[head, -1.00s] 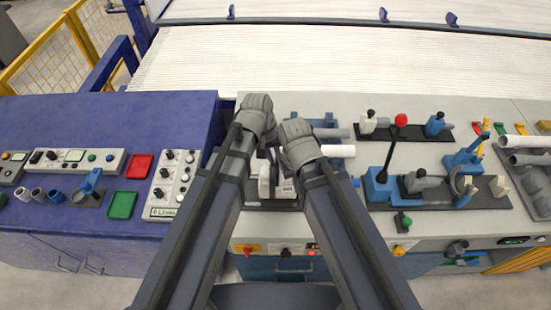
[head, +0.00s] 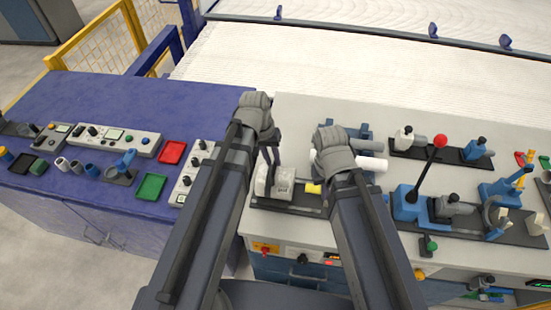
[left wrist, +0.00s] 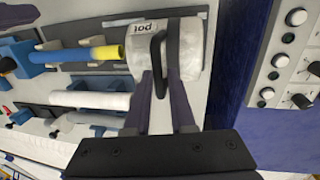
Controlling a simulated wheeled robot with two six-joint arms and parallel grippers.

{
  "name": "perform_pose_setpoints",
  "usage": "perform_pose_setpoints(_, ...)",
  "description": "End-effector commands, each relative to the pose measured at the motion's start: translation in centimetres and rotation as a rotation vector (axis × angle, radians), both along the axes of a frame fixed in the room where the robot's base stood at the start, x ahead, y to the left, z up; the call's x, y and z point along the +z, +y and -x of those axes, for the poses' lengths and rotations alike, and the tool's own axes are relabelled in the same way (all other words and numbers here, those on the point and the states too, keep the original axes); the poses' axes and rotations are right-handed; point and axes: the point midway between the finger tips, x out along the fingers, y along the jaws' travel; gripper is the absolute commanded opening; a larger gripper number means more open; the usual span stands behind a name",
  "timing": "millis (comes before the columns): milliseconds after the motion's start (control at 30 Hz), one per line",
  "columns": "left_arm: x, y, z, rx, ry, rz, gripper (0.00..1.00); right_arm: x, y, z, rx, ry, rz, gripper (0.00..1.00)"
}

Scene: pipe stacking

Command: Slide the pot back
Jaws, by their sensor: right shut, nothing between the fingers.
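The pot is a white cylinder with a black handle and the word "pot" on it, seen in the left wrist view (left wrist: 194,50). In the head view the pot (head: 283,180) sits on a dark base plate on the grey bench. My left gripper (left wrist: 162,75) has its two fingers apart at the pot, either side of the handle; whether they touch it I cannot tell. It shows in the head view (head: 268,155) just above the pot. My right gripper (head: 335,145) is shut and empty right of the pot, its fingers mostly hidden by its wrist.
A blue tube with a yellow end (left wrist: 105,53) points at the pot's side. A white tube (head: 372,164) lies behind my right wrist. A red-knobbed lever (head: 440,142) stands at right. Button panels (head: 115,138) and red and green trays (head: 172,152) are on the blue bench.

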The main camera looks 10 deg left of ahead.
Motion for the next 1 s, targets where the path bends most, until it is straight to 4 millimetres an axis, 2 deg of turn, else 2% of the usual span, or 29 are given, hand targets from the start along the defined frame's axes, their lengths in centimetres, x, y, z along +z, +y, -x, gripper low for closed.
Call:
perform_pose_setpoints(33, 0.0, 0.2, 0.0, 0.003, 0.001, -0.004, 0.24, 0.0, 0.0, 0.0, 0.0, 0.0, 0.0, 0.0)
perform_pose_setpoints(233, 0.0, 0.1, 0.0, 0.002, -0.001, -0.001, 0.46, 0.0, 0.0, 0.0, 0.0, 0.0, 0.0, 0.0)
perform_pose_setpoints(667, 0.7, 0.1, 0.0, 0.001, -0.001, 0.001, 0.46, 0.7, 0.0, 0.0, 0.0, 0.0, 0.0, 0.0)
perform_pose_setpoints(1000, 4.6, 0.8, 0.0, 0.002, -0.001, 0.001, 0.46, 4.6, 0.0, 0.0, 0.0, 0.0, 0.0, 0.0)
